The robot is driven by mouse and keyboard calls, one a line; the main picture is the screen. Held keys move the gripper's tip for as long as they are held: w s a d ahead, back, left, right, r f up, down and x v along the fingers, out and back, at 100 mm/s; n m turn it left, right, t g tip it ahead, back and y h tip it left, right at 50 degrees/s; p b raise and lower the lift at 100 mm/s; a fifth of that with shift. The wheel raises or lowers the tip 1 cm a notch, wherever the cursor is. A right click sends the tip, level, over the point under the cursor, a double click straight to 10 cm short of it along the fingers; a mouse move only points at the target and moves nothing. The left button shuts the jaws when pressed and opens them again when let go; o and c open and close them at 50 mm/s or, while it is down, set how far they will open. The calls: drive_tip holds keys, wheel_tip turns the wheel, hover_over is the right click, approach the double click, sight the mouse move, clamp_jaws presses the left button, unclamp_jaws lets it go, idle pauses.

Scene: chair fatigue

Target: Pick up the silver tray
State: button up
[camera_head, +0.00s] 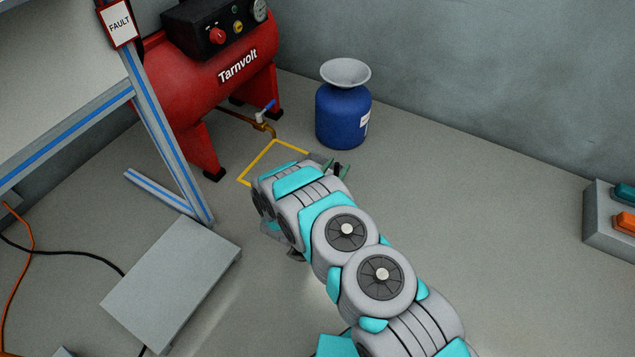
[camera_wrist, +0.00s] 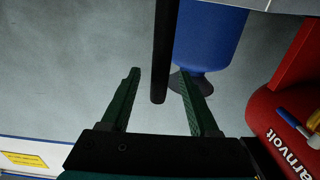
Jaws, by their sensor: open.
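I cannot identify a silver tray for certain. A flat grey slab-like box (camera_head: 172,285) lies on the floor at lower left in the head view, clear of my gripper. My gripper (camera_wrist: 158,82) is open in the wrist view, its two green fingers apart. A thin black upright rod (camera_wrist: 164,45) shows between the fingers, its end near fingertip level; I cannot tell what it belongs to. In the head view, my gripper (camera_head: 338,168) is mostly hidden beyond my arm, in front of the blue drum.
A blue drum (camera_head: 342,115) with a grey funnel (camera_head: 345,73) stands near the wall. A red compressor (camera_head: 210,80) with a valve stands left. A yellow floor outline (camera_head: 262,160) is partly covered by my arm. A grey box with coloured buttons (camera_head: 612,222) is at right. Cables lie lower left.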

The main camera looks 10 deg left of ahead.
drive_tip(key=x, duration=0.3)
drive_tip(key=shift+c, duration=0.2)
drive_tip(key=shift+s, duration=0.1)
clamp_jaws()
idle(1.2)
